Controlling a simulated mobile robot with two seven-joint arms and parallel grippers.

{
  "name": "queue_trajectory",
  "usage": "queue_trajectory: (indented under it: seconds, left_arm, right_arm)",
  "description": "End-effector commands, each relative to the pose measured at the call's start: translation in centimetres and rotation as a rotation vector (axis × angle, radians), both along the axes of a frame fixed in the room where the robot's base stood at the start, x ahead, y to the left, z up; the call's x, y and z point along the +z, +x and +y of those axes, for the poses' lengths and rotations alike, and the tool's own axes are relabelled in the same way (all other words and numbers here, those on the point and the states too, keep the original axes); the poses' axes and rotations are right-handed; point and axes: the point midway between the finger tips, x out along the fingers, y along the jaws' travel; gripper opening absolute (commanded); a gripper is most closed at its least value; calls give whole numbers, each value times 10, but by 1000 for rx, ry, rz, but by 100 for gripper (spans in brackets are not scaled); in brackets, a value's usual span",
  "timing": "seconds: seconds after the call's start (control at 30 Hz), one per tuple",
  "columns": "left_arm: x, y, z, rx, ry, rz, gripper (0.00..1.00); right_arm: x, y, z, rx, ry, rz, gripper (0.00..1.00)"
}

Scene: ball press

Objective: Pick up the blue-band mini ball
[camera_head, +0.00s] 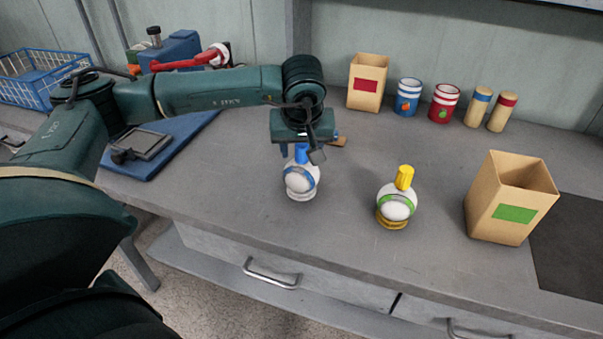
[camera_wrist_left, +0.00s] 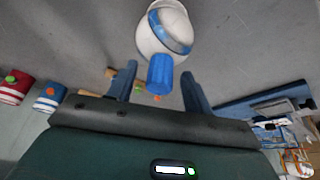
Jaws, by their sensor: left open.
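The blue-band mini ball (camera_head: 299,181) is white with a blue band and a blue stem on top. It sits on a pale ring on the grey table. My left gripper (camera_head: 301,155) is above it, pointing down and open. In the left wrist view the ball (camera_wrist_left: 164,32) is just beyond the fingertips, and its blue stem (camera_wrist_left: 160,73) lies between the two open fingers (camera_wrist_left: 161,72). I cannot tell whether the fingers touch the stem. My right gripper is not in view.
A green-band ball (camera_head: 397,202) with a yellow stem stands to the right. A green-label box (camera_head: 497,205) is further right. At the back are a red-label box (camera_head: 367,85), blue can (camera_head: 407,97), red can (camera_head: 444,103) and two cylinders. A blue mat (camera_head: 185,135) lies left.

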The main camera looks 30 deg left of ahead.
Motion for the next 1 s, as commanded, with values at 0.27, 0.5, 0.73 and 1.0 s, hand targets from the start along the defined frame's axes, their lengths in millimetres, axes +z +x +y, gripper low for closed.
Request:
queue_trajectory:
  seconds: [0.27, 0.5, 0.73, 1.0]
  left_arm:
    - [-1, 0, 0, -1, 0, 0, 44]
    - [0, 0, 0, -1, 0, 0, 25]
    - [0, 0, 0, -1, 0, 0, 6]
    - [0, 0, 0, -1, 0, 0, 0]
  right_arm:
    - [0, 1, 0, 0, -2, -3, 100]
    - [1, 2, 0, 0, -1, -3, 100]
    - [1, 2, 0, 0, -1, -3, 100]
    - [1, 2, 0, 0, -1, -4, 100]
